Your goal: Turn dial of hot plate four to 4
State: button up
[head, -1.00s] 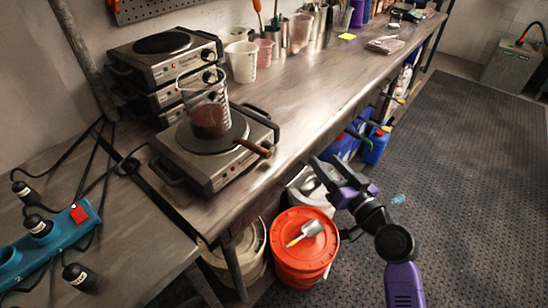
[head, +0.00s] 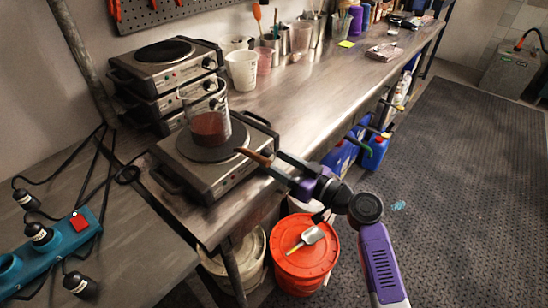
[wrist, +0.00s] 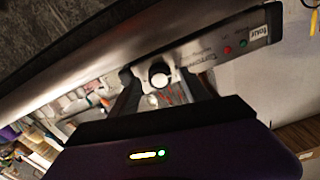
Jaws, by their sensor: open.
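Hot plate four (head: 222,188) stands on the bench, with a beaker (head: 211,128) of dark red-brown liquid on its round plate. My gripper (head: 277,164) is at the right front of the hot plate in the head view. In the wrist view my gripper (wrist: 157,82) is open, with a finger on each side of the dial. I cannot tell whether they touch it. The dial's number is not readable.
Stacked hot plates (head: 165,75) stand behind. Below the bench are an orange-lidded bucket (head: 304,262) with a scoop, and blue containers (head: 376,150).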

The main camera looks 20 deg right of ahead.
jog(key=shift+w+a, duration=0.35)
jog(key=shift+w, duration=0.3)
grip_shut()
